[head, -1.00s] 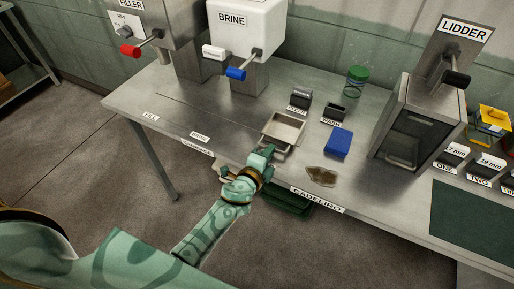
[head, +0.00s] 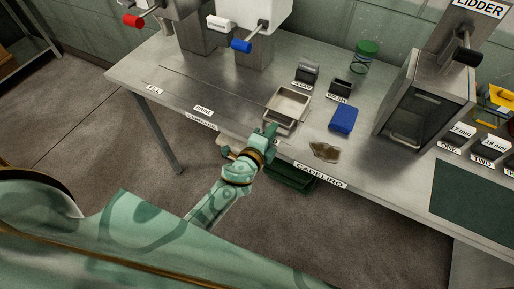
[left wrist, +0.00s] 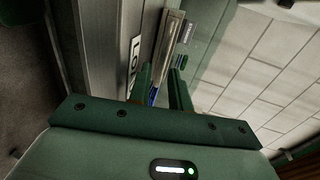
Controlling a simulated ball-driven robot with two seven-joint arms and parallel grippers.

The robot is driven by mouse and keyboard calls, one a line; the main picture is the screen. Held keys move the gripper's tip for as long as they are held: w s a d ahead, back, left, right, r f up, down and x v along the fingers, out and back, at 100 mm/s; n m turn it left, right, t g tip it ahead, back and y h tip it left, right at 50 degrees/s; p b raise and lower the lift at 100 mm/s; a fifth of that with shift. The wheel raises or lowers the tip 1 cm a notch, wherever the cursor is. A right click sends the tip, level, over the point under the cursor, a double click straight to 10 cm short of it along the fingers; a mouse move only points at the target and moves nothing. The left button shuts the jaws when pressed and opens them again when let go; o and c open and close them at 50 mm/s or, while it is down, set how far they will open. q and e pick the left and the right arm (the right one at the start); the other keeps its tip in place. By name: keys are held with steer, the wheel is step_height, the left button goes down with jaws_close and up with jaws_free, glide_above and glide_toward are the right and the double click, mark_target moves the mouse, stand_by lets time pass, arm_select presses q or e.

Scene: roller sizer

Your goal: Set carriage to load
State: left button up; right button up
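The carriage appears to be the shallow metal tray (head: 289,98) with a front handle, at the front edge of the steel table beside the track. Labels reading FILL, BRINE and CARRIAGE run along the edge to its left. My left gripper (head: 268,132) is just in front of the tray's handle, at the table edge; I cannot tell whether it touches. In the left wrist view, the two fingers (left wrist: 161,88) stand apart with a gap between them. A label starting "LO" (left wrist: 134,58) shows beside the left finger. My right gripper is out of view.
The brine machine (head: 254,20) and the filler's red-knobbed lever (head: 133,20) stand behind the track. The track to the left looks clear.

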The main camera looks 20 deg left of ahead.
arm_select(q)
steer(key=d+v, duration=0.1)
steer(key=v, duration=1.3)
steer(key=shift+a+r+b, duration=0.15)
steer(key=shift+a+b, duration=0.2)
steer(key=shift+b, duration=0.05)
steer(key=s+f+n+g, duration=0.35)
steer(key=s+f, duration=0.25)
steer(key=f, duration=0.5)
steer(key=s+f+n+g, duration=0.3)
steer(key=s+f+n, duration=0.15)
steer(key=f, duration=0.65)
steer(key=s+a+f+n+g+b, duration=0.1)
steer(key=s+a+f+n+g, duration=0.2)
steer(key=s+f, duration=0.6)
steer(key=s+a+f+n+g+y+b, duration=0.1)
steer(key=s+a+f+n+g, duration=0.3)
steer(key=s+f, duration=0.5)
steer(key=shift+s+a+g, duration=0.55)
steer(key=shift+s+g, duration=0.2)
steer(key=shift+s, duration=1.85)
